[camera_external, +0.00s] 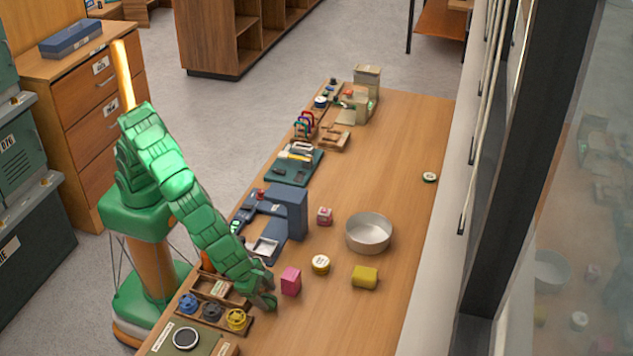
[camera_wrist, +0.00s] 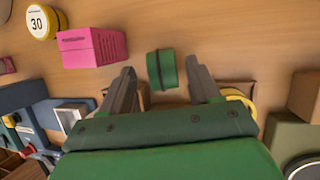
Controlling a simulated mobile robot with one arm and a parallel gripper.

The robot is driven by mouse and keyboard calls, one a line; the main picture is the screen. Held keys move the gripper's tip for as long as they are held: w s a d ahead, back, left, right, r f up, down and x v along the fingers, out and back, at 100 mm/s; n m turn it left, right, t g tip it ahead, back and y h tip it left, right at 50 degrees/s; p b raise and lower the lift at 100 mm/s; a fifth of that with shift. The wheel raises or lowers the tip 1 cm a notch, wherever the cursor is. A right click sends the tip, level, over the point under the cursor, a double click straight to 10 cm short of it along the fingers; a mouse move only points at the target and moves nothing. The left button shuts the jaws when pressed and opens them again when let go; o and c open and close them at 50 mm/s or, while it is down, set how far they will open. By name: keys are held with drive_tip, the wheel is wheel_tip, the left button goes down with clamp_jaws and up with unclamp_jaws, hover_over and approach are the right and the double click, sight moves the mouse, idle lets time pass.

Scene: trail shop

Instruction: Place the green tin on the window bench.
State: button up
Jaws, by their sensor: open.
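The green tin (camera_wrist: 162,69) shows in the wrist view as a small dark green cylinder over the bare wood, in line with the gap between my fingertips. My gripper (camera_wrist: 160,66) is open, with one finger on each side of the tin in the picture. I see a gap on both sides, but cannot tell how far the tips are from the tin in depth. In the external view my gripper (camera_external: 265,297) is low over the near part of the window bench (camera_external: 400,150). The tin cannot be made out there, with my gripper in front.
A pink block (camera_external: 291,281) stands close to my gripper. Beyond it are a round yellow-and-white tin (camera_external: 320,265), a yellow block (camera_external: 365,277) and a pale bowl (camera_external: 369,233). A wooden tray with spools (camera_external: 211,311) is to the left. Bare bench lies at the right.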

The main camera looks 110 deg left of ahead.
sight(268, 297)
drive_tip(key=shift+x, duration=2)
drive_tip(key=c, duration=1)
drive_tip(key=shift+c, duration=0.2)
drive_tip(key=shift+r, duration=0.1)
